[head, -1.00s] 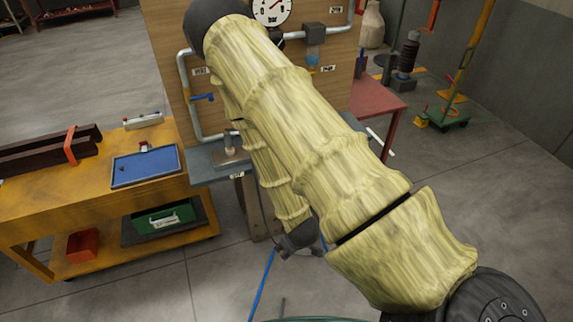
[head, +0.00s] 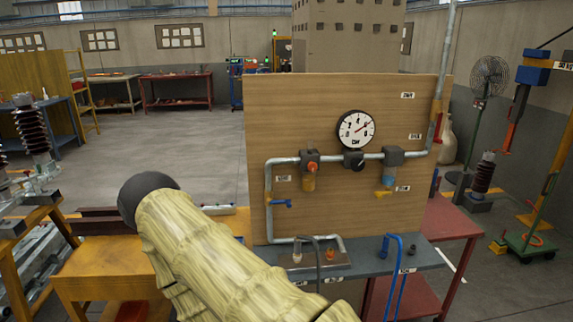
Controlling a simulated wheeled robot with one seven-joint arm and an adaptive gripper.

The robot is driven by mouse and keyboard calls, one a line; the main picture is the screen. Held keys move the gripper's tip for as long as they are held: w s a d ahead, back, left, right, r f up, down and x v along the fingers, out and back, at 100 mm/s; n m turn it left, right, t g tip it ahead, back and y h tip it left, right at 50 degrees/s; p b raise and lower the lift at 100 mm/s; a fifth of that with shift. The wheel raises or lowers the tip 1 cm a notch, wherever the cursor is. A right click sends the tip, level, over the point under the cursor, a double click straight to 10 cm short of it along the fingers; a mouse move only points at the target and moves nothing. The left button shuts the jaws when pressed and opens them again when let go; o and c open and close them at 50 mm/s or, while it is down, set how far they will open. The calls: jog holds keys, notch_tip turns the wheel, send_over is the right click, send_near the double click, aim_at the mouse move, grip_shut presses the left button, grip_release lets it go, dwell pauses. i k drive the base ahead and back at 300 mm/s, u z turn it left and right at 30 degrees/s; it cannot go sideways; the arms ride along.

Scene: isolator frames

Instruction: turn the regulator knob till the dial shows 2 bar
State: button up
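The round white dial (head: 356,129) with a black rim is mounted on the upright wooden board. Its needle points to the upper right, but the figures are too small to read a value surely. Just below it, on the grey pipe, is a black regulator with a round knob (head: 355,161). Nothing touches the knob in the head view. My arm, in a pale yellow sleeve with a black joint, crosses the lower left of the picture, left of the dial and knob. My gripper is not in view.
The wooden board (head: 400,112) carries an orange-knobbed unit (head: 311,166), a blue-handled valve (head: 281,203) and a grey unit (head: 391,163). A grey shelf (head: 421,259) with hoses lies below. A yellow bench (head: 100,272) stands left, a red table (head: 452,222) right.

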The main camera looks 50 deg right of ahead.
aim_at(357, 165)
jog(key=u, duration=0.65)
jog(key=i, duration=1)
jog(key=z, duration=2.25)
